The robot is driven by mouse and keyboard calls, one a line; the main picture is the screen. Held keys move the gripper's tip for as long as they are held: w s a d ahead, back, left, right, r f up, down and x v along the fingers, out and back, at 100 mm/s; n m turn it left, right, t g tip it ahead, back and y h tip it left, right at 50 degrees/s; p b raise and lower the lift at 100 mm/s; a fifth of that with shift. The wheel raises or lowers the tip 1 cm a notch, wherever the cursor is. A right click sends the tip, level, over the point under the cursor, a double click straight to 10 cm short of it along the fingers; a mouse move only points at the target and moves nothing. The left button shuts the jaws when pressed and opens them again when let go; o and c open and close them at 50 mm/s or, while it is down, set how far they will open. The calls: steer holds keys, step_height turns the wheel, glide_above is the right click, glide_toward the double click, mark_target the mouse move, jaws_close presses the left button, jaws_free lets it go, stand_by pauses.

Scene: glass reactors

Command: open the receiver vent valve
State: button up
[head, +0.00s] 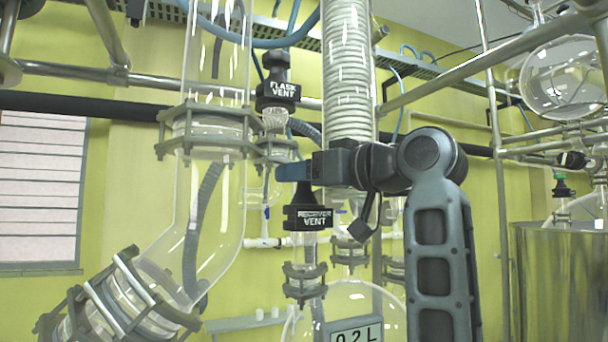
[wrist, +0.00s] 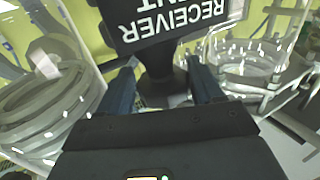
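The receiver vent valve (head: 307,218) is a black cap labelled RECEIVER VENT, on a glass neck above the round receiver flask (head: 345,300) in the head view. In the wrist view its label (wrist: 170,20) appears upside down, with a narrower black stem below it. My gripper (head: 293,171) reaches in from the right at the upper part of the valve. In the wrist view my gripper (wrist: 163,92) has its two blue fingers apart, one on each side of the black stem. A gap shows beside the left finger; contact on the right is unclear.
A similar black FLASK VENT valve (head: 277,91) stands above and left. A coiled glass condenser (head: 349,75) rises just behind my gripper. A wide glass column (head: 215,180) with clamps is at left. A steel vessel (head: 560,275) stands at right.

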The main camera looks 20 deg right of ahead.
steer(key=shift+s+r, duration=0.25)
steer(key=shift+r, duration=0.15)
steer(key=v, duration=0.7)
steer(key=shift+s+f, duration=0.25)
steer(key=shift+s, duration=0.1)
steer(key=shift+d, duration=0.15)
